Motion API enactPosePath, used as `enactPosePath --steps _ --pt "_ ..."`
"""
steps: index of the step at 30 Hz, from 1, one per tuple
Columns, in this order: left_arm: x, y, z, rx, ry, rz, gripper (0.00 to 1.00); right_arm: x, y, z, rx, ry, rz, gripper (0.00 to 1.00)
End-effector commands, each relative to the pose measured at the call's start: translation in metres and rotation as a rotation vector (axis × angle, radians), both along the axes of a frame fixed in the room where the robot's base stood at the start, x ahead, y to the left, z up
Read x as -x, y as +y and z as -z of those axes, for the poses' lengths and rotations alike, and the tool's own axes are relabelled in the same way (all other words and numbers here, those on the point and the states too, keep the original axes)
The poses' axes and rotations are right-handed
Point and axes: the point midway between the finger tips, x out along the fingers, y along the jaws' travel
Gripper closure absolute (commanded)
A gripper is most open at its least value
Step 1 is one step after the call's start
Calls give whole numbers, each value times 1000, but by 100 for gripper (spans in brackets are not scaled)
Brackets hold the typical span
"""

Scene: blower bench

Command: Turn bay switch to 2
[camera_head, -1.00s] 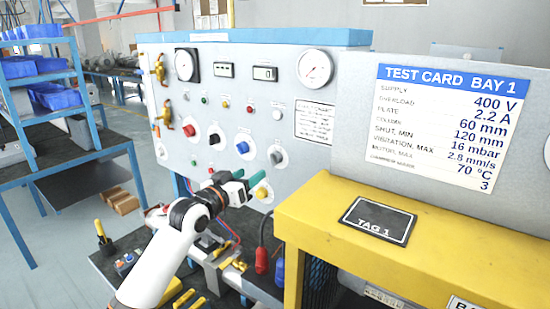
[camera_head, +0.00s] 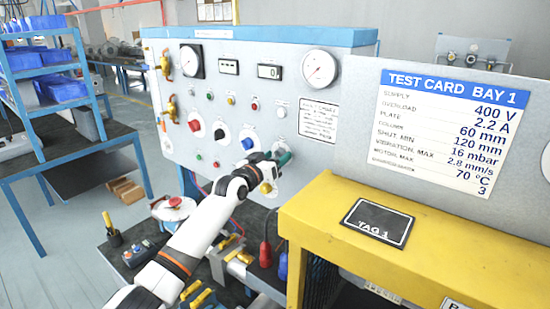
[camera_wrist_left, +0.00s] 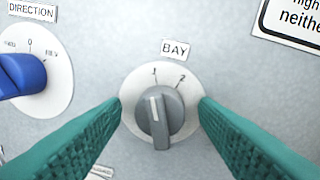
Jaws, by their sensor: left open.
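The bay switch (camera_wrist_left: 162,118) is a grey knob on a pale round plate under the label BAY, with the marks 1 and 2 above it. Its white line points up and slightly left, towards 1. My left gripper (camera_wrist_left: 160,103) is open, with one green finger on each side of the switch; I cannot tell whether they touch it. In the head view my left gripper (camera_head: 284,158) is at the lower right of the grey panel (camera_head: 300,185) and hides the switch. My right gripper is not in view.
The blue direction knob (camera_wrist_left: 22,75) is left of the bay switch, also in the head view (camera_head: 247,143). A yellow knob (camera_head: 266,188) sits just below my gripper. A yellow bench frame (camera_head: 330,195) with a test card (camera_head: 450,130) stands at the right.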

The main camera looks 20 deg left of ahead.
Motion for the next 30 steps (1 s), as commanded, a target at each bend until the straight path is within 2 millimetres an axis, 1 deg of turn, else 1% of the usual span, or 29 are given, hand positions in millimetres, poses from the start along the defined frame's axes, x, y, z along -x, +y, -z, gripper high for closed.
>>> enactPosePath --steps 3,4,12,20,26,30 --pt "0 0 0 0 0 0 45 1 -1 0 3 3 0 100" --pt "0 0 0 0 0 0 47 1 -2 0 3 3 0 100" --pt "0 0 0 0 0 0 90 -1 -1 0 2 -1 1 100" --pt "0 0 2 -27 -10 1 90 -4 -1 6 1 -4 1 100" --pt "0 0 4 -121 -43 0 90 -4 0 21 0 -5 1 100" --pt "0 0 5 -223 -80 0 90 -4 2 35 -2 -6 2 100"
